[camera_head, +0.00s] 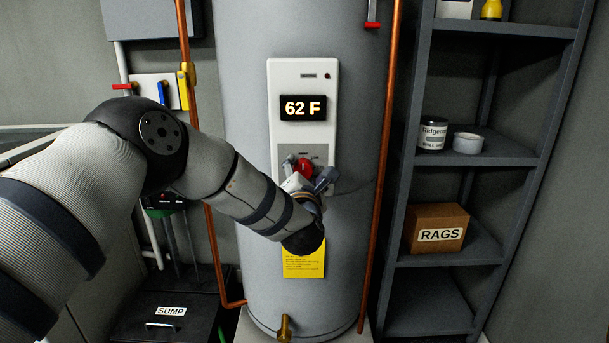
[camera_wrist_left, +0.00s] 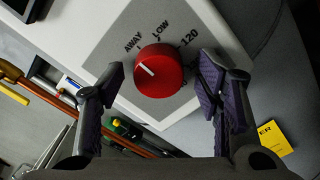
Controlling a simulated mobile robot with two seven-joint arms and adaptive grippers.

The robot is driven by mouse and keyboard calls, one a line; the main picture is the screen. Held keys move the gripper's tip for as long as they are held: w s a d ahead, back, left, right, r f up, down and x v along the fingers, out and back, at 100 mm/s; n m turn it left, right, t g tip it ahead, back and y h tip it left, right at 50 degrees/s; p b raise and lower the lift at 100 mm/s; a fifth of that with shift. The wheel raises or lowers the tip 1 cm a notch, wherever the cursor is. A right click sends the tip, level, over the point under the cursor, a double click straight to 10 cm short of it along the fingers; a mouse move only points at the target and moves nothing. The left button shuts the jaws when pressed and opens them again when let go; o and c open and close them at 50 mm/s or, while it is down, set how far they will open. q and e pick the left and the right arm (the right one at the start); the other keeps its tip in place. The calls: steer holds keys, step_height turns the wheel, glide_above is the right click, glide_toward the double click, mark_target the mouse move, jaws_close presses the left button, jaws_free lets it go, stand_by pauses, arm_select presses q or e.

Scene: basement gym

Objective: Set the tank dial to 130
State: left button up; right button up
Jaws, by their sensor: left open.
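The tank (camera_head: 250,100) is a tall grey cylinder with a white control panel (camera_head: 280,120). The panel's display (camera_head: 303,107) reads 62 F. The red dial (camera_head: 304,167) sits low on the panel, partly hidden by my left gripper (camera_head: 312,180). My right gripper is not in view.
Copper pipes (camera_head: 382,170) run down both sides of the tank. A dark shelf (camera_head: 480,150) at the right holds a can (camera_head: 433,133) and a RAGS box (camera_head: 437,228). A SUMP lid (camera_head: 165,325) lies at lower left. A yellow label (camera_head: 303,265) is below the panel.

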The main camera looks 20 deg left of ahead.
arm_select(q)
steer(key=shift+r, duration=0.15)
steer(key=c, duration=1.2)
steer(key=shift+o, duration=0.2)
